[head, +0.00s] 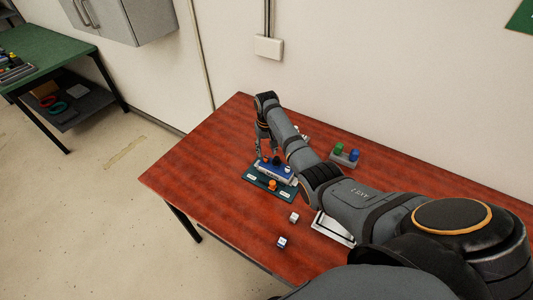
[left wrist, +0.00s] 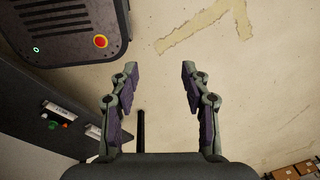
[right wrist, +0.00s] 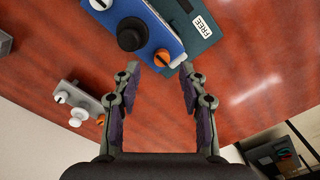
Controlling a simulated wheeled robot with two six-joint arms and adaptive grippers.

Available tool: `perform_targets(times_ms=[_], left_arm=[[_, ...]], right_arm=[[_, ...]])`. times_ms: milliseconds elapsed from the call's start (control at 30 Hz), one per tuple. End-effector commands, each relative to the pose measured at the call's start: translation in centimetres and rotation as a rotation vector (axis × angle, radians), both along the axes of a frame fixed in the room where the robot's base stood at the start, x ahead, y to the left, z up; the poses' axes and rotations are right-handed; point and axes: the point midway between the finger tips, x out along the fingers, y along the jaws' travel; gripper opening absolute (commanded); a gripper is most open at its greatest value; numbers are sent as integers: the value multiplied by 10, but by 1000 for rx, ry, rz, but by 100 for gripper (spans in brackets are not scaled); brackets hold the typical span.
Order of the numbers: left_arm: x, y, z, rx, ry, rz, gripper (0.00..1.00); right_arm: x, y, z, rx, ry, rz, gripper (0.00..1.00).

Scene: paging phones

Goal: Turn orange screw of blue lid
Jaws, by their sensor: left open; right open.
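The blue lid (head: 277,171) lies on a dark green plate (head: 258,188) on the red table. It also shows in the right wrist view (right wrist: 160,25), with a black round knob (right wrist: 131,35) on it. The slotted orange screw (right wrist: 162,57) sits at the lid's edge in that view, just beyond my right gripper (right wrist: 159,75). An orange piece (head: 272,185) shows at the lid's near side in the head view. My right gripper (head: 265,150) is open, empty and close over the lid. My left gripper (left wrist: 158,85) is open and empty, away from the table.
A grey block with knobs (right wrist: 78,100) lies left in the right wrist view. Another block carries a green knob (head: 339,148) and a blue knob (head: 354,154). Two small white cubes (head: 294,217) (head: 282,242) lie on the table (head: 205,165), whose left part is clear.

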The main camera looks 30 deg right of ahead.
Motion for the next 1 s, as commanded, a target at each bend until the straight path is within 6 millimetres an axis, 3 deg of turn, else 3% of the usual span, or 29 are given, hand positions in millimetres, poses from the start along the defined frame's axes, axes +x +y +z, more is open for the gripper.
perform_targets(times_ms=[133,233,367,567,867,1000], left_arm=[[36,-12,3,-14,-54,3,47],[51,-17,5,-21,-78,3,47],[48,-15,4,-19,-70,3,47],[22,-11,2,-13,-32,2,47],[25,-10,2,-12,-37,3,47],[32,-9,3,-12,-48,2,47]], right_arm=[[0,1,-25,1,1,1,43],[1,1,-35,2,-1,1,43],[1,1,-40,1,-2,1,43],[0,1,-40,0,-2,1,43],[0,1,-40,0,-2,1,2],[0,1,-40,0,-2,1,0]])
